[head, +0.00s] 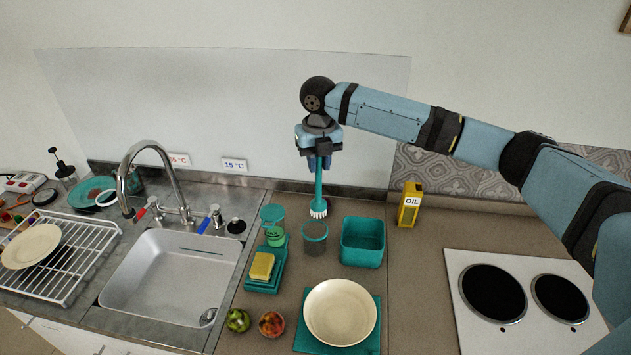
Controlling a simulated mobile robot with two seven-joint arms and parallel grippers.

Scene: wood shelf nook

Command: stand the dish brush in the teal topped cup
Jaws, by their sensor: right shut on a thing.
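The dish brush (318,193) has a teal handle and white bristles, and hangs upright with its bristles down. My right gripper (319,163) is shut on the top of its handle. The teal topped cup (315,241) is a clear cup with a teal rim, standing on the counter just below the brush in the picture. The brush head appears above and slightly behind the cup rim; the exact gap between them is hard to tell. My left gripper is not in view.
Close to the cup stand a teal square tub (362,243), a teal-lidded container (273,219), and a yellow sponge (262,266) on a teal tray. A white bowl (340,312) sits in front. A yellow oil box (410,204) stands right. The sink (170,275) lies left, the hob (520,300) right.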

